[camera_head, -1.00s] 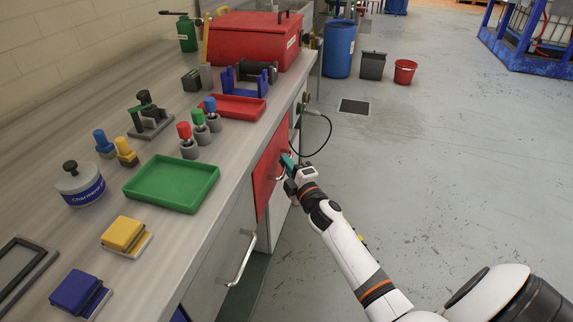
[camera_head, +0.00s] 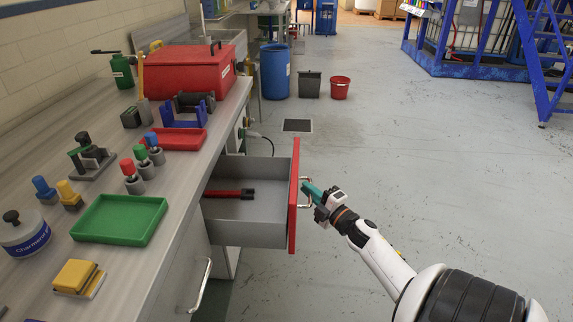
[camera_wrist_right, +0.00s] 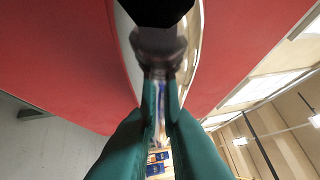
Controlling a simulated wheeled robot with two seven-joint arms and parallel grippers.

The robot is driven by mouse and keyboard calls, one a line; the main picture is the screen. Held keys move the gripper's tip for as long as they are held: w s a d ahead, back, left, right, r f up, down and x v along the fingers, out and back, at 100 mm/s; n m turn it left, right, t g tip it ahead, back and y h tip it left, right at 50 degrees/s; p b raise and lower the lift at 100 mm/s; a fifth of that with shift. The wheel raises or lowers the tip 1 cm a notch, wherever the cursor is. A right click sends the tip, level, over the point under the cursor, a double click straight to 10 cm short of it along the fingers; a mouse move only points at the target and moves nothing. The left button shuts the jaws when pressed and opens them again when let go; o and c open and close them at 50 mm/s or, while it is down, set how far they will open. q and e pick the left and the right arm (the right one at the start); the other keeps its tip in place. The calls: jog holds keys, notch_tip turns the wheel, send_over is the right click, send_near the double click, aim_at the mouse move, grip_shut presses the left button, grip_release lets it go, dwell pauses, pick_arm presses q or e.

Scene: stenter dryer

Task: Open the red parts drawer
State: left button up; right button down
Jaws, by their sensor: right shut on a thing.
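The red parts drawer (camera_head: 294,200) stands pulled out from under the bench in the head view. Its grey box shows, with a red tool with a dark end (camera_head: 230,193) lying inside. My right gripper (camera_head: 309,191) is at the silver bar handle (camera_head: 303,205) on the drawer's front and is shut on it. In the right wrist view the teal fingers (camera_wrist_right: 160,112) close together at the handle, with the red front (camera_wrist_right: 70,60) around them. Their exact contact with the bar is partly hidden. My left gripper is not in view.
The bench (camera_head: 165,185) carries a green tray (camera_head: 119,220), a red toolbox (camera_head: 185,72) and several stamps and small parts. Another bar handle (camera_head: 203,286) juts from the cabinet nearer me. The floor (camera_head: 400,180) to the right is open.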

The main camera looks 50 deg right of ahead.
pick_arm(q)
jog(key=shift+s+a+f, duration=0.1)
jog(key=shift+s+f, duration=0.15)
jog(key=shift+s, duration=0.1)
pick_arm(e)
jog(key=shift+s+d, duration=1.3)
jog(key=shift+s, duration=0.25)
jog(key=c, duration=1.5)
grip_release()
jog(key=shift+s, duration=0.1)
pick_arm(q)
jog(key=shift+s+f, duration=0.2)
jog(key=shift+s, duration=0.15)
pick_arm(e)
jog(key=s+a+f, duration=0.1)
jog(key=s, duration=1)
jog(key=shift+s+f, duration=0.3)
jog(key=shift+s, duration=0.05)
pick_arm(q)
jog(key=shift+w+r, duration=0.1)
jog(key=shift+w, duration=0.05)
